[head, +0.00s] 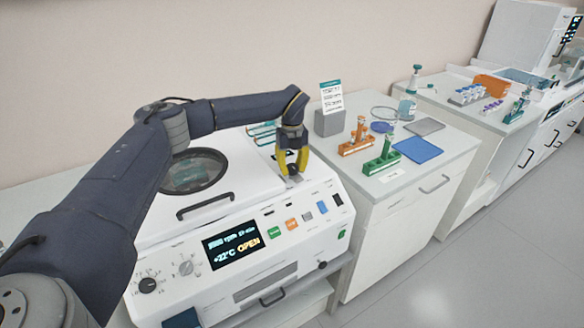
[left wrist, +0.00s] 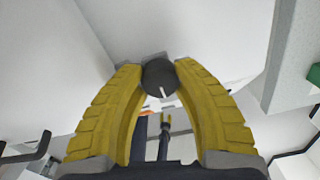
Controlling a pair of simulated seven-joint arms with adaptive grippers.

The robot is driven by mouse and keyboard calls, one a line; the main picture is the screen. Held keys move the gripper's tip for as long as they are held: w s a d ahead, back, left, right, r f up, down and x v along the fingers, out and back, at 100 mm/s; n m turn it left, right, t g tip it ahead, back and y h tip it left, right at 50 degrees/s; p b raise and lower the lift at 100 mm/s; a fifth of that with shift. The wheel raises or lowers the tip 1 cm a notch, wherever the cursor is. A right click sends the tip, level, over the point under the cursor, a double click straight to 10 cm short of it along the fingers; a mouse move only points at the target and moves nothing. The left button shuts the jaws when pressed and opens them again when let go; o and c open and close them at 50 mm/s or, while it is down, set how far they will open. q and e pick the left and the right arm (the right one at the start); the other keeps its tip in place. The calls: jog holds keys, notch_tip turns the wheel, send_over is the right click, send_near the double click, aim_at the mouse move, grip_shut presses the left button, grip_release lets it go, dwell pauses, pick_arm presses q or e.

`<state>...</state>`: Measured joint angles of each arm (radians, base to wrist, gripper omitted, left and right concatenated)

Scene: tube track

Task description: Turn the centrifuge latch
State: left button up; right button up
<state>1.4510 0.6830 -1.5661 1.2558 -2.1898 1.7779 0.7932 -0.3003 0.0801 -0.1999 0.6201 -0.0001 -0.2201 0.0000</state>
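The white centrifuge (head: 318,205) stands on the bench at the left. Its lid (head: 222,162) with a round dark window and a black handle lies flat, and its display (head: 231,246) reads OPEN. The latch, a dark round knob with a white mark (left wrist: 159,76), shows in the left wrist view between my yellow fingertips. My left gripper (head: 292,173) points down at the right part of the centrifuge top. It appears shut on the latch, with a fingertip against each side (left wrist: 160,80). The fingers mostly hide the knob in the head view.
An orange tube rack (head: 355,147), a green tube rack (head: 381,163) and a blue pad (head: 418,150) lie on the counter right of the centrifuge. A grey block with a sign (head: 329,122) stands behind the gripper. Buttons and knobs line the centrifuge front.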

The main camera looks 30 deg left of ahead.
pick_arm(q)
grip_shut()
jog(key=m, duration=0.8)
jog(key=shift+m, duration=0.4)
jog(key=m, duration=0.4)
jog(key=shift+m, duration=2.5)
